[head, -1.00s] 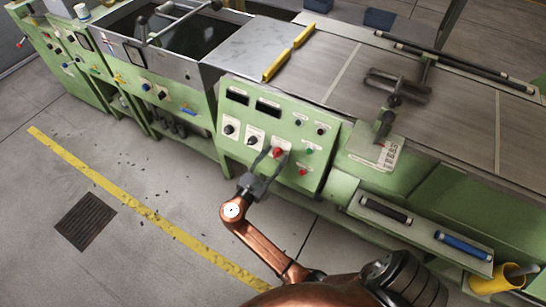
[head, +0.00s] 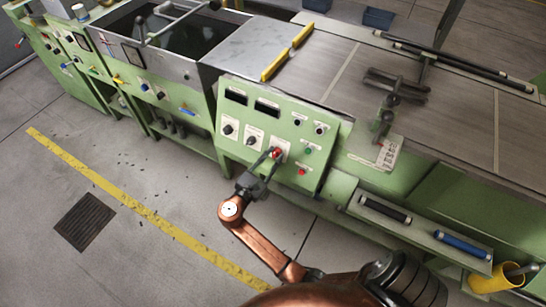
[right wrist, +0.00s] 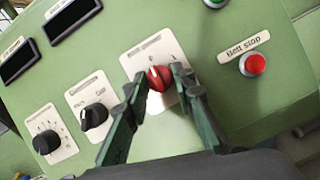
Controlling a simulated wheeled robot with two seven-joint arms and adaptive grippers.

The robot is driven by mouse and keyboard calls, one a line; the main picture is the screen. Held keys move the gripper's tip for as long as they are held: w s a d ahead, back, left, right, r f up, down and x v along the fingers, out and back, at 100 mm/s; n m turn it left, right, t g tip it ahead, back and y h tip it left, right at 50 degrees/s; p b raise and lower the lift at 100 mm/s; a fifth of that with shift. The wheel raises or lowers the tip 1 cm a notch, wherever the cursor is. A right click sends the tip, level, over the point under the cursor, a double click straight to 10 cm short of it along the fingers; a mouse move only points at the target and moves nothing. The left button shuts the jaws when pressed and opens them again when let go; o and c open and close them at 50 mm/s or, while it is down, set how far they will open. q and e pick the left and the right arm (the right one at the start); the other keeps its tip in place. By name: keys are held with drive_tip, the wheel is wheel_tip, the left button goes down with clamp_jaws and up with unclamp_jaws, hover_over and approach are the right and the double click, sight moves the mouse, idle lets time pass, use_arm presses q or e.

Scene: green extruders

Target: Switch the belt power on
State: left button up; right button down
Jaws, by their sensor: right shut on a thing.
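The red rotary switch (head: 276,154) sits on a white plate on the green control panel (head: 235,165). In the right wrist view the red knob (right wrist: 158,77) stands between my two fingertips. My right gripper (head: 268,156) is shut on this knob, one finger on each side, and partly covers its plate. The plate's lettering is too small or hidden to read fully. My left gripper is not in view.
Two black knobs (right wrist: 94,117) sit left of the red one. A red "Belt Stop" button (right wrist: 254,64) lies to the right, with a green button (head: 306,151) above it. Dark displays (head: 267,107) are higher up. A conveyor (head: 340,95) runs behind the panel.

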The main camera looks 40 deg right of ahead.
drive_tip(key=m+g, duration=0.1)
drive_tip(key=m, duration=0.1)
drive_tip(key=shift+w+a+m, duration=0.1)
drive_tip(key=shift+a+m, duration=0.05)
drive_tip(key=shift+m, duration=0.25)
drive_tip(key=m+g, duration=0.1)
drive_tip(key=m, duration=0.1)
drive_tip(key=m+g, duration=0.1)
drive_tip(key=m, duration=0.2)
drive_tip(key=shift+w+m+g, duration=0.1)
drive_tip(key=shift+m+g, duration=0.2)
drive_tip(key=shift+g, duration=0.1)
drive_tip(key=shift+m+g, duration=0.3)
drive_tip(key=shift+m, duration=0.6)
drive_tip(key=shift+m+g+y, duration=0.3)
drive_tip(key=shift+m+y, duration=0.2)
drive_tip(key=shift+m, duration=0.6)
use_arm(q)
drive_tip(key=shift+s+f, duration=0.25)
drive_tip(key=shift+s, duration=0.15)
use_arm(e)
drive_tip(key=shift+w+m, duration=0.1)
drive_tip(key=shift+m, duration=0.5)
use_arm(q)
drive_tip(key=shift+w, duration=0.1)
use_arm(e)
drive_tip(key=shift+g, duration=0.3)
